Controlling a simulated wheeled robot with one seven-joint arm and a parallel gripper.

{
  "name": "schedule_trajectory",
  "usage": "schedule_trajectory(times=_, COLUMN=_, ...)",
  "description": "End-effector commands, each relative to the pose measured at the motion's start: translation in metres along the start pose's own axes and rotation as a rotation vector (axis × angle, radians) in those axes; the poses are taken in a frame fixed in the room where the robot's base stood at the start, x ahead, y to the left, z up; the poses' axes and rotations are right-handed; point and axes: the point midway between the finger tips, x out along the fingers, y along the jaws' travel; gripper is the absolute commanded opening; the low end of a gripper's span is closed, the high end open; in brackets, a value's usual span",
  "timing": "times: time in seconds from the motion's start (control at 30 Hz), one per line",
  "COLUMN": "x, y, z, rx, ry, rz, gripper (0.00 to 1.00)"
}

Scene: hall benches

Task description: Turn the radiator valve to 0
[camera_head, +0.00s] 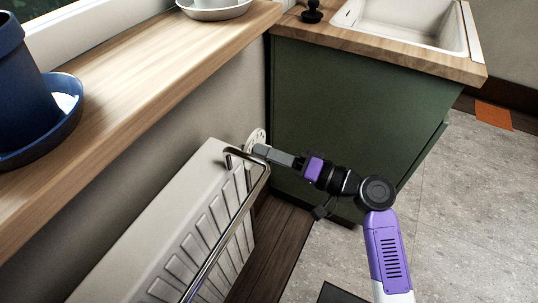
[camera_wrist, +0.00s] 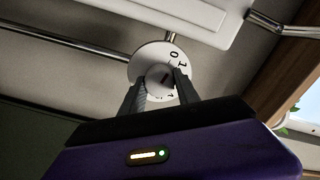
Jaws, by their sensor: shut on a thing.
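The radiator valve shows at the far end of the radiator as a white round dial (camera_head: 254,136) with dark marks. In the wrist view the dial (camera_wrist: 148,62) shows a 0 and a 1 near its upper right edge, with other marks partly hidden. My gripper (camera_head: 262,151) reaches the valve from the right. In the wrist view my gripper (camera_wrist: 160,82) has its two grey fingers on either side of the valve's knob, shut on it. A dark mark shows on the knob between the fingers; which number it points to is unclear.
The white radiator (camera_head: 185,230) has a chrome rail (camera_head: 232,222) in front, close to my gripper. A wooden sill (camera_head: 130,85) with a blue pot (camera_head: 22,95) runs above. A green cabinet (camera_head: 345,105) with a sink (camera_head: 405,22) stands behind.

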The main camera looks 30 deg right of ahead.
Motion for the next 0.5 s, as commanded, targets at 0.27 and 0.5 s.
schedule_trajectory(times=0.27, x=-0.0005, y=0.0015, z=0.0011, rx=-0.004, ry=-0.002, rz=0.003, gripper=0.0)
schedule_trajectory(times=0.5, x=-0.0004, y=0.0012, z=0.0009, rx=-0.004, ry=-0.002, rz=0.003, gripper=0.59)
